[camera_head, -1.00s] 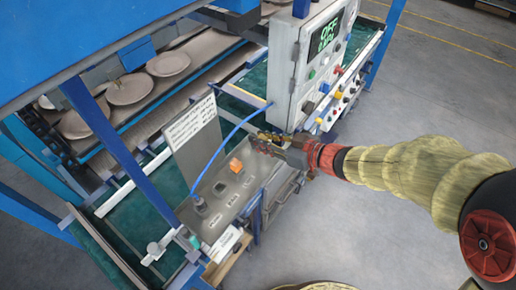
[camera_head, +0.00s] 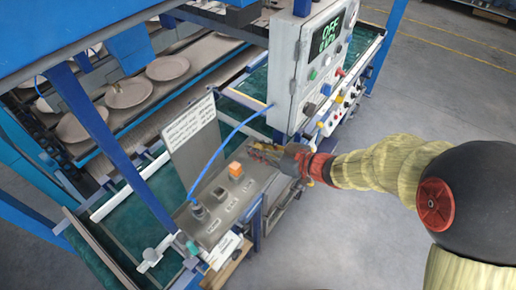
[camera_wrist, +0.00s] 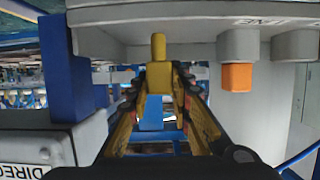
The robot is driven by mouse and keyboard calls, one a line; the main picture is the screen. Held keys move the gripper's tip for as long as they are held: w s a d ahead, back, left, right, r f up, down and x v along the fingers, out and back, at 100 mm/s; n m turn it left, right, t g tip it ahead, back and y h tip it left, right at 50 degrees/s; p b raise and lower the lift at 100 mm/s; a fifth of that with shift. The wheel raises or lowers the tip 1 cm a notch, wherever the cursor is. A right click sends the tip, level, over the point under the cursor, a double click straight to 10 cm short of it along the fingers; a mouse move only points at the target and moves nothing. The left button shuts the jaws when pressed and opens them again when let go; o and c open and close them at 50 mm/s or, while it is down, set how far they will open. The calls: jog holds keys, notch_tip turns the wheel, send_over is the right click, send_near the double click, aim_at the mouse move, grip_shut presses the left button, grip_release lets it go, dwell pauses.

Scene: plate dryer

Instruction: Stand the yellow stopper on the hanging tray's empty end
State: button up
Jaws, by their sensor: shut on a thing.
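My gripper (camera_head: 262,153) is over the far right end of the grey hanging tray (camera_head: 262,173), beside the orange block. In the wrist view my gripper (camera_wrist: 158,95) has its fingers closed around a yellow piece, which looks like the yellow stopper (camera_wrist: 158,48). Its narrow end points to the top of that picture, toward the grey tray surface. I cannot tell whether it touches the tray. In the head view the stopper cannot be made out apart from my fingers.
An orange block (camera_head: 235,168) on a grey base and a dark knob (camera_head: 198,212) stand on the tray. It also shows in the wrist view (camera_wrist: 237,77). A text plate (camera_head: 188,125) stands behind. The control box (camera_head: 308,65) is close by; a blue hose (camera_head: 222,155) crosses the tray.

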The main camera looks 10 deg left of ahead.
jog(key=o, duration=1)
jog(key=shift+f, duration=0.1)
jog(key=shift+r, duration=0.25)
jog(key=p+v, duration=0.3)
jog(key=v, duration=0.9)
jog(key=shift+f, duration=0.15)
